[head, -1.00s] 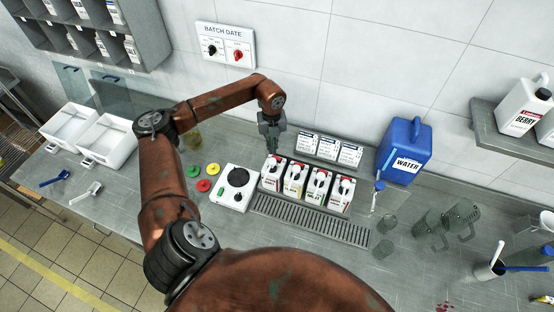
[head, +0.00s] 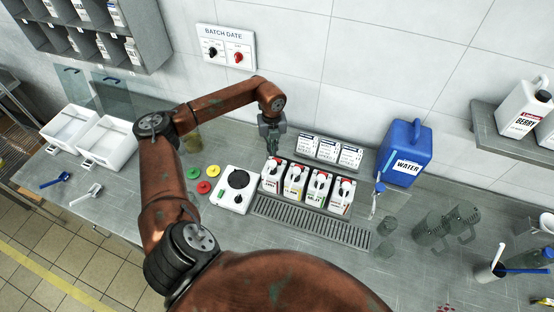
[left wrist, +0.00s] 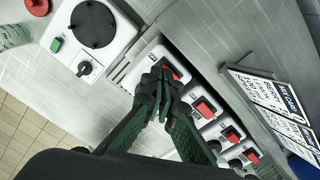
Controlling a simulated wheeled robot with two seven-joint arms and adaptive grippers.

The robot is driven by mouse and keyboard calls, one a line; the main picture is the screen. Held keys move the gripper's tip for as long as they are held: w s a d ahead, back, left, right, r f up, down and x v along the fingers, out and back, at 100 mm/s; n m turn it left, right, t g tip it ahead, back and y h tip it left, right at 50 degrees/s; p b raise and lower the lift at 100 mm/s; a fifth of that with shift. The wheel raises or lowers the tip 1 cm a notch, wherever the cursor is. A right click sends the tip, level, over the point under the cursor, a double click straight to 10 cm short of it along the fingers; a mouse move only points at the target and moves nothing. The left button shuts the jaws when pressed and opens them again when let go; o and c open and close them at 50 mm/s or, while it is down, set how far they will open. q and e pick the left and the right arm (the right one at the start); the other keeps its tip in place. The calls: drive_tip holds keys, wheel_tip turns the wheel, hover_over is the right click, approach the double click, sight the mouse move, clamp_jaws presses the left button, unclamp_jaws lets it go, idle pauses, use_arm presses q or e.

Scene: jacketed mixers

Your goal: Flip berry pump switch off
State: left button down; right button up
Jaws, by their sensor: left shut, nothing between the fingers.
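Several white pump boxes with black spouts and red switches stand in a row at the centre of the counter. The tiny box labels are too small for me to tell which one is berry. My left gripper (head: 273,150) is shut and empty, directly above and behind the leftmost pump box (head: 271,184). In the left wrist view my left gripper (left wrist: 160,80) points at that box's red switch (left wrist: 172,70) and partly covers it; I cannot tell whether they touch. The second box's red switch (left wrist: 205,107) shows uncovered beside it. My right gripper is not in view.
Label cards (head: 328,149) stand behind. A blue water jug (head: 405,150) and clear mugs (head: 432,228) are to the right.

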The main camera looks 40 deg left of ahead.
use_arm(q)
drive_tip(key=shift+f+b, duration=0.95)
drive_tip(key=shift+f, duration=0.7)
idle(1.0)
drive_tip(key=shift+r, duration=0.2)
wheel_tip(320, 180, up, 7)
drive_tip(key=p, duration=0.4)
drive_tip(key=shift+f, duration=0.15)
idle(0.6)
